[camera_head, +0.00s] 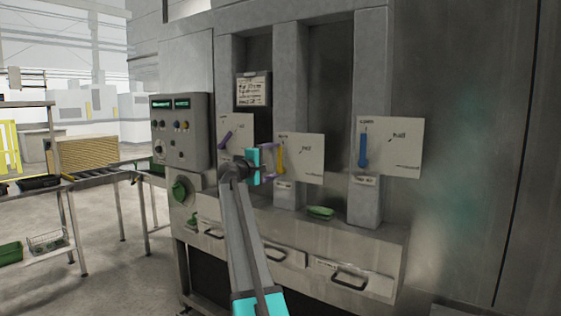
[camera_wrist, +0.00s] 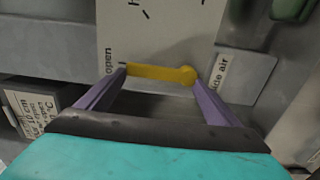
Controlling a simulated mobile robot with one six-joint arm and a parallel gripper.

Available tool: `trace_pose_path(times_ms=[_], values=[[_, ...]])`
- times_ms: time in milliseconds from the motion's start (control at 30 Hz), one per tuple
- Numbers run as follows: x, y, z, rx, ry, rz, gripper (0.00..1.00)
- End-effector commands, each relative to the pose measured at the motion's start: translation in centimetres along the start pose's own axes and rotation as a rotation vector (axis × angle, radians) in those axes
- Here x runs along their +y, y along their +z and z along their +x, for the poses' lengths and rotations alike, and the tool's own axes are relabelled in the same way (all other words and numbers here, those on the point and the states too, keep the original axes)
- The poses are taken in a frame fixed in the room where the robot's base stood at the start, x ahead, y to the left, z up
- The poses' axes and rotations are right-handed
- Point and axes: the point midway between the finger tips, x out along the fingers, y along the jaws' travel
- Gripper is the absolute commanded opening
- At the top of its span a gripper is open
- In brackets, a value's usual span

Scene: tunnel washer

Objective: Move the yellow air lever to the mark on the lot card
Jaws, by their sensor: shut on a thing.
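The yellow air lever (camera_head: 281,158) is mounted on a white plate (camera_head: 305,158) with an "open" mark near its top and a second mark to the right. In the head view the lever points nearly straight up. My gripper (camera_head: 272,160) is at the lever, its purple fingers reaching in from the left. In the wrist view the lever (camera_wrist: 160,73) lies across between the two fingertips of my gripper (camera_wrist: 160,78), which are shut on it. The lot card (camera_head: 252,89) hangs on the machine at upper left; its writing is too small to read.
A purple lever (camera_head: 225,140) on its own plate is close on the left, partly behind my arm. A blue lever (camera_head: 363,149) is on the right plate. A control panel (camera_head: 181,132) stands at left. Drawers with handles and a ledge with a green item (camera_head: 320,212) are below.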

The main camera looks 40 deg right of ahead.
Motion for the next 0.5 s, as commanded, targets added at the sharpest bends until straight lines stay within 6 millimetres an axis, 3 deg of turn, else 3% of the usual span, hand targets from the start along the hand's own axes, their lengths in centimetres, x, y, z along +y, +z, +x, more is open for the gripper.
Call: trace_pose_path(times_ms=[467, 500], values=[[0.6, -1.6, -1.2, 0.021, 0.01, -0.019, 0.46], [0.6, -1.7, -1.3, 0.021, 0.01, -0.019, 0.92]])
